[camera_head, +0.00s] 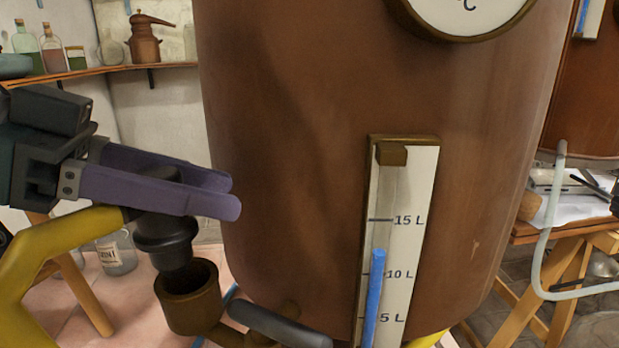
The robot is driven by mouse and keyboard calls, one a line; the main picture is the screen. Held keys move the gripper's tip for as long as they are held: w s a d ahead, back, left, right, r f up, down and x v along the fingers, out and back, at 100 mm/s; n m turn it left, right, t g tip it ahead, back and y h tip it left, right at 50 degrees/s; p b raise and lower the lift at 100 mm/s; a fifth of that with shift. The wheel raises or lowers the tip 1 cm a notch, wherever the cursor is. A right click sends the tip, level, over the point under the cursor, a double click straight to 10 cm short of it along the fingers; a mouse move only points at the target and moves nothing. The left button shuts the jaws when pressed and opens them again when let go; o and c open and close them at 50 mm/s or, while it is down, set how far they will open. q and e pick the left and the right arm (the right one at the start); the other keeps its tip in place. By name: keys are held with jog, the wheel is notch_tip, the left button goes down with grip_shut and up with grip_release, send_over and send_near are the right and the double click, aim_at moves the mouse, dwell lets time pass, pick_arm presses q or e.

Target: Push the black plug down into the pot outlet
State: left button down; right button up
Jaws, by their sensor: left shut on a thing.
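The black plug (166,236) is upright between the purple fingers of my left gripper (226,194), at the left of the head view. The fingers are shut around its upper part, and its top shows between them. The pot outlet (188,310) is a brown, cup-shaped fitting low at the side of the big copper pot (290,150). The plug's narrow lower end is at the outlet's open mouth. I cannot tell how far it reaches inside. The plug's wider collar is above the rim. My right gripper is not in view.
A grey lever handle (280,326) sits beside the outlet at the pot's foot. A level gauge (400,220) with a blue column is on the pot's front. A yellow pipe-like shape (45,255) curves below my left gripper. A shelf with bottles (52,50) is behind.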

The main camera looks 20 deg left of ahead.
pick_arm(q)
jog(key=shift+w+d+r, duration=0.1)
jog(key=shift+d+r, duration=0.05)
jog(key=shift+r, duration=0.3)
dwell(0.3)
jog(key=c, duration=0.8)
grip_release()
jog(key=shift+c, duration=0.2)
jog(key=o, duration=0.5)
jog(key=shift+f, duration=0.1)
